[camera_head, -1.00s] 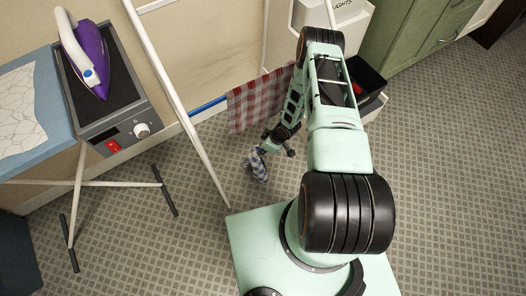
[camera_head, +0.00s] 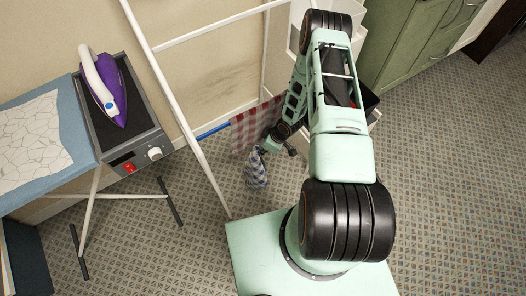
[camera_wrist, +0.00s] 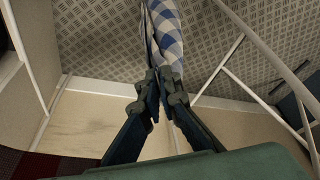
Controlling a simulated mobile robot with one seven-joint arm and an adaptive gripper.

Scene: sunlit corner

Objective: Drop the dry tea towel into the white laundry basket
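My gripper (camera_head: 264,149) is shut on a blue-and-white checked tea towel (camera_head: 256,172), which hangs bunched from the fingers above the floor. In the wrist view the fingers (camera_wrist: 161,82) pinch the same towel (camera_wrist: 165,38). A red-and-white checked towel (camera_head: 243,132) hangs on the drying rack just behind my gripper, partly hidden by my arm. The frames do not show which towel is dry. A white bin (camera_head: 294,38) stands at the back, largely hidden by my arm and cut by the top edge; its lettering is out of view now.
An ironing table with a purple iron (camera_head: 112,92) is further left. Green cabinets (camera_head: 415,50) stand at back right. Patterned floor is clear on the right.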

